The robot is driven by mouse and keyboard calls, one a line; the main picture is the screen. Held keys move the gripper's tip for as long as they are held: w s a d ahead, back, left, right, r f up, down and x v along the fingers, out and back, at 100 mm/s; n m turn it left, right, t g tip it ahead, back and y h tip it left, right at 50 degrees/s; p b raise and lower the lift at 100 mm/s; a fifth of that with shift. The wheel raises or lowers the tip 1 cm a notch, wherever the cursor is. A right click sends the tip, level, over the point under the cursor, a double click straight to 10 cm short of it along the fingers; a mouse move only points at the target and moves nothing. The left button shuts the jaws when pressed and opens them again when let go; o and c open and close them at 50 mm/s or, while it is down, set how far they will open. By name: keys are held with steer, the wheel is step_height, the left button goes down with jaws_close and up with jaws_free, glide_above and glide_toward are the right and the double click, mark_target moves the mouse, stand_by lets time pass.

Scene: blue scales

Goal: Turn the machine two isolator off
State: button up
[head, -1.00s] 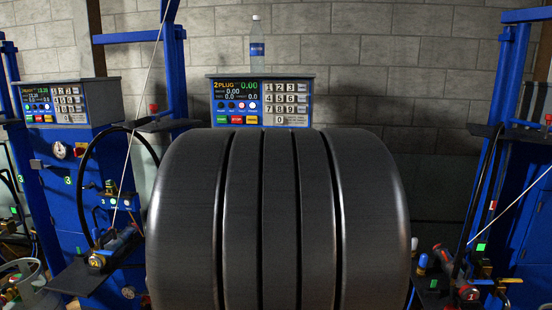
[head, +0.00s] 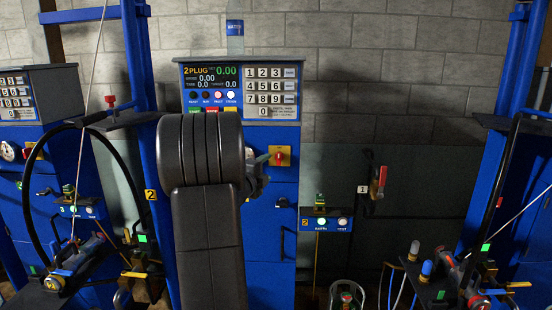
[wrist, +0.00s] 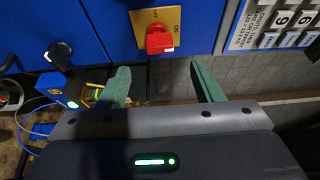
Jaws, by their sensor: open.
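The machine two isolator is a red knob (head: 280,157) on a yellow plate (head: 287,150), on the blue cabinet below the "2 PLUG" panel. In the wrist view the red knob (wrist: 159,40) and yellow plate (wrist: 146,17) are at top centre. Small marks show on the plate, but I cannot read the knob's setting surely. My gripper (wrist: 160,72) is open and empty, its green fingers spread to the left and right, below the knob in the picture and apart from it. In the head view my gripper (head: 264,163) is partly hidden by my arm, just left of the knob.
A red-handled lever (head: 378,182) is on the grey wall to the right. Blue posts (head: 140,80) and a black hose (head: 45,165) stand left. A cabinet handle (head: 281,240) is below.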

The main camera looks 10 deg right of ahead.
mark_target(279, 165)
steer(key=p+x, duration=0.2)
steer(key=x, duration=0.8)
steer(key=shift+w+d, duration=0.15)
steer(key=shift+w, duration=0.15)
steer(key=c, duration=1)
steer(key=shift+f, duration=0.1)
